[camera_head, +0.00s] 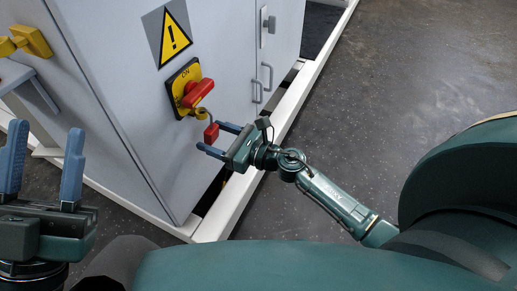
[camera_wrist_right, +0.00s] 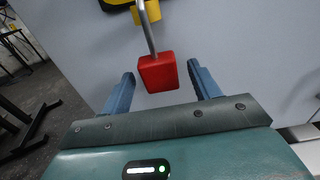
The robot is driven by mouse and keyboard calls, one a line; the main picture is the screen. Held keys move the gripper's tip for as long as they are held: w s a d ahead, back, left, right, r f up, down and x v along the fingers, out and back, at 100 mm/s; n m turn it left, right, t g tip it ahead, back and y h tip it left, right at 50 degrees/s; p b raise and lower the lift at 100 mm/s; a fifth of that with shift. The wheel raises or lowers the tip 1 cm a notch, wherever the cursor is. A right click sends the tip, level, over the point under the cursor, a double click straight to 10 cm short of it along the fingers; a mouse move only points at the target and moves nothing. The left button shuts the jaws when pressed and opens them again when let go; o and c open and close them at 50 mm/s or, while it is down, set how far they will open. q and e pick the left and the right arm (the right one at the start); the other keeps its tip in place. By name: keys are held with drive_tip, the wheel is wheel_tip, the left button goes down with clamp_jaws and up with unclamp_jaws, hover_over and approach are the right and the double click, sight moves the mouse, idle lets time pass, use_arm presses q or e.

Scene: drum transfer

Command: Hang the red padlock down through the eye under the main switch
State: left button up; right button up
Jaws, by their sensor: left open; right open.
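The red padlock (camera_head: 211,133) hangs below the main switch (camera_head: 197,93), a red handle on a yellow plate on the cabinet front. In the right wrist view the padlock's red body (camera_wrist_right: 158,73) hangs down, slightly tilted, with its grey shackle (camera_wrist_right: 147,28) running up to the yellow eye (camera_wrist_right: 152,13). The shackle's upper end is out of that view, so how it passes through the eye is hidden there. My right gripper (camera_head: 209,136) is open, its fingers either side of the padlock body with gaps visible. My left gripper (camera_head: 47,127) is open and empty at the lower left, away from the cabinet.
The grey cabinet (camera_head: 130,110) carries a yellow warning sign (camera_head: 172,36) above the switch and door handles (camera_head: 262,82) to the right. A pale base rail (camera_head: 240,195) runs along its foot. A yellow object (camera_head: 30,40) is at the upper left. The floor at right is clear.

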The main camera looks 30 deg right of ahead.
drive_tip(key=shift+f, duration=0.35)
use_arm(q)
drive_tip(key=shift+w+r+y+p, duration=0.1)
drive_tip(key=shift+w+y+p, duration=0.3)
drive_tip(key=shift+p, duration=0.4)
use_arm(e)
drive_tip(key=r+v, duration=0.1)
drive_tip(key=v, duration=1.2)
drive_tip(key=shift+d, duration=0.1)
